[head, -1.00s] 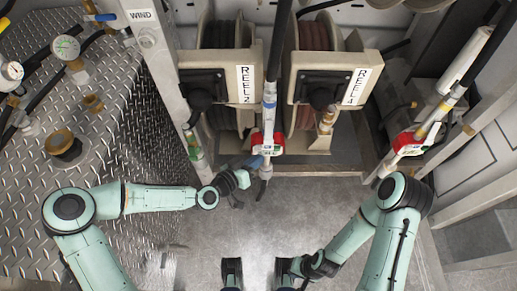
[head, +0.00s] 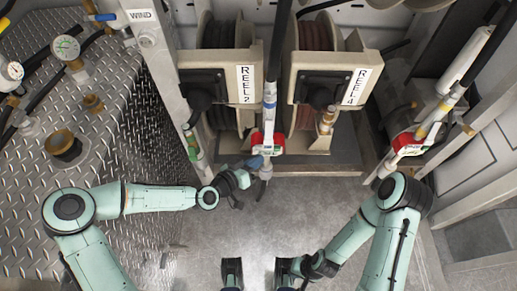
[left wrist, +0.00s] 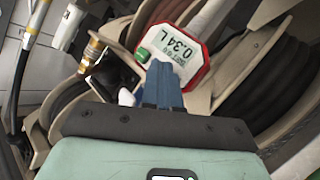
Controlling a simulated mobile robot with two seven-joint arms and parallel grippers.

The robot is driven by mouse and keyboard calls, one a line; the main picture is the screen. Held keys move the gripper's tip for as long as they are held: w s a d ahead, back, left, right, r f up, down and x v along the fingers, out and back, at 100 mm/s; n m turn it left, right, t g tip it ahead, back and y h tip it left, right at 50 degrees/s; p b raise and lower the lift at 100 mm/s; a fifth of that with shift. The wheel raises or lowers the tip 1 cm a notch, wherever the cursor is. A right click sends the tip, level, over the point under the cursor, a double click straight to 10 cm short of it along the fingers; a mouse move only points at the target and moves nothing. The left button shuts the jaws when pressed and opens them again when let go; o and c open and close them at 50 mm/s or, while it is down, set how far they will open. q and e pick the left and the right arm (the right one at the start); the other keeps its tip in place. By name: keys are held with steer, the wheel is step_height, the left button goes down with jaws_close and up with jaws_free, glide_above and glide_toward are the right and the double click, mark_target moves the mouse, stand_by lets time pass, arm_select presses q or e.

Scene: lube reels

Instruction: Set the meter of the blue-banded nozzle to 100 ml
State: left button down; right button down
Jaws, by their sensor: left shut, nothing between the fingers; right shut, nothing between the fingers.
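The blue-banded nozzle (head: 269,100) hangs upright in front of the reels in the head view. Its red-framed meter (head: 268,144) is low on it. My right gripper (head: 304,284) is shut and empty, low and away from the nozzles.
A yellow-banded nozzle (head: 421,131) with another red meter (head: 407,144) hangs at the right. Reel 2 (head: 222,82) and Reel 4 (head: 328,80) stand behind. A green-banded nozzle (head: 193,146) hangs at the left. The floor in front is clear.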

mark_target(277, 148)
arm_select(q)
steer(key=shift+w, duration=0.1)
stand_by(0.7)
steer(key=shift+w, duration=0.3)
steer(key=shift+w+b, duration=0.35)
steer(key=shift+w, duration=0.4)
stand_by(0.8)
steer(key=shift+s, duration=1.2)
steer(key=d+b, duration=0.1)
steer(key=d, duration=0.5)
